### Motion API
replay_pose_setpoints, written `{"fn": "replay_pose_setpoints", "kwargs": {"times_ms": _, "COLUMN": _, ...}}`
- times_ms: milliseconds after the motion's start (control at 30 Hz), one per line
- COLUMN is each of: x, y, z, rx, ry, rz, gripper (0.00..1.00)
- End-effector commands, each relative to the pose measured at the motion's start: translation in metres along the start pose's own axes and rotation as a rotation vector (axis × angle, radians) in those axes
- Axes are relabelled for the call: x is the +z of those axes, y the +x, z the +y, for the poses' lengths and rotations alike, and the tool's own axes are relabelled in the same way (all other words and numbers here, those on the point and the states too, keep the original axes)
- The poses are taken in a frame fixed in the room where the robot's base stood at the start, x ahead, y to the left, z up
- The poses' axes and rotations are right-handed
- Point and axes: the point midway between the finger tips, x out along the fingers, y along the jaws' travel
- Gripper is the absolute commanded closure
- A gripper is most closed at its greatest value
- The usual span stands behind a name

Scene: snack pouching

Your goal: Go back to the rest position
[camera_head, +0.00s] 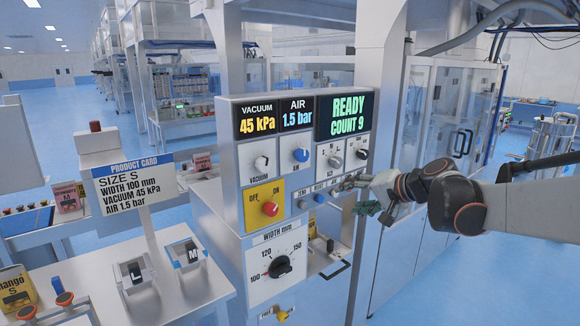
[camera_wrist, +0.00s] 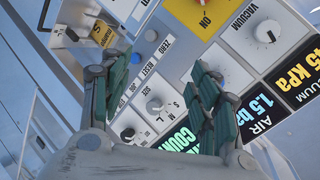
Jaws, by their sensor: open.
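My gripper (camera_head: 359,195) is in front of the right side of the control panel (camera_head: 285,176), close to its lower button row, with its green-padded fingers apart. In the wrist view my gripper (camera_wrist: 160,75) is open with nothing between its fingers. Behind the fingers, the wrist view shows the size knob (camera_wrist: 155,105), the zero/reset/jog row and the air knob (camera_wrist: 229,72). The displays read vacuum 45 kPa, air 1.5 bar and READY COUNT 9 (camera_head: 348,115). I cannot tell whether a finger touches the panel.
The red knob (camera_head: 270,208) sits on a yellow OFF/ON plate, with the width dial (camera_head: 280,267) below. A product card (camera_head: 135,185) stands left, behind L and M blocks (camera_head: 134,272). A glass-doored machine (camera_head: 440,115) stands behind my arm. Blue floor (camera_head: 520,275) is clear at right.

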Motion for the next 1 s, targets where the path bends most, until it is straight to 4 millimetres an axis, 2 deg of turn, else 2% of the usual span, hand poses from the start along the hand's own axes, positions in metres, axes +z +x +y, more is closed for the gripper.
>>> {"fn": "replay_pose_setpoints", "kwargs": {"times_ms": 33, "x": 0.019, "y": -0.009, "z": 0.000, "rx": 0.040, "ry": -0.038, "rz": -0.011, "gripper": 0.44}}
{"fn": "replay_pose_setpoints", "kwargs": {"times_ms": 200, "x": 0.072, "y": -0.043, "z": 0.012, "rx": 0.185, "ry": -0.175, "rz": -0.043, "gripper": 0.44}}
{"fn": "replay_pose_setpoints", "kwargs": {"times_ms": 467, "x": 0.146, "y": -0.102, "z": 0.039, "rx": 0.366, "ry": -0.355, "rz": -0.071, "gripper": 0.44}}
{"fn": "replay_pose_setpoints", "kwargs": {"times_ms": 600, "x": 0.183, "y": -0.132, "z": 0.060, "rx": 0.444, "ry": -0.438, "rz": -0.080, "gripper": 0.44}}
{"fn": "replay_pose_setpoints", "kwargs": {"times_ms": 800, "x": 0.231, "y": -0.171, "z": 0.097, "rx": 0.552, "ry": -0.557, "rz": -0.088, "gripper": 0.44}}
{"fn": "replay_pose_setpoints", "kwargs": {"times_ms": 1000, "x": 0.262, "y": -0.197, "z": 0.129, "rx": 0.631, "ry": -0.648, "rz": -0.092, "gripper": 0.44}}
